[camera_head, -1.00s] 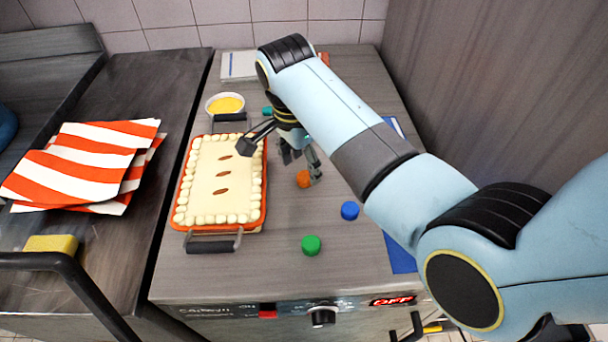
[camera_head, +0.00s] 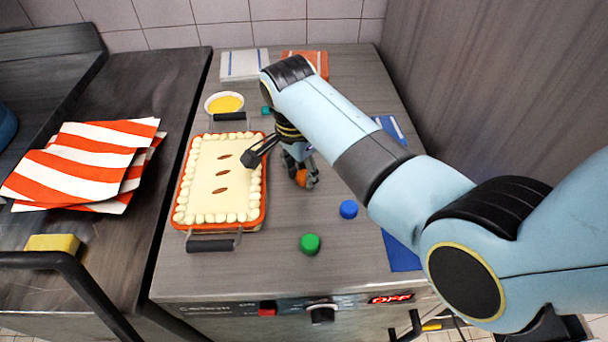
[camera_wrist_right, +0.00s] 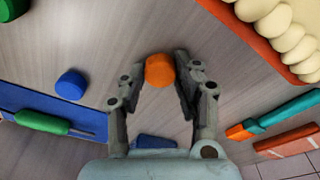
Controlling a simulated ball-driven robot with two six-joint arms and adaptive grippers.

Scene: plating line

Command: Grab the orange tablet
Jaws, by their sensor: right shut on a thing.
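The orange tablet (camera_head: 301,177) is a small round piece at the grey counter's middle, right of the pie dish. My right gripper (camera_head: 304,182) reaches down over it and partly hides it in the head view. In the right wrist view the orange tablet (camera_wrist_right: 159,70) sits between the fingertips of my right gripper (camera_wrist_right: 160,72), which is shut on it. Whether it is clear of the counter I cannot tell. My left gripper is not in view.
A blue tablet (camera_head: 349,209) and a green tablet (camera_head: 310,244) lie nearby to the right and front. The pie dish (camera_head: 262,207) stands close on the left. A bowl (camera_head: 224,104) of yellow contents is behind it. The counter's front centre is mostly clear.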

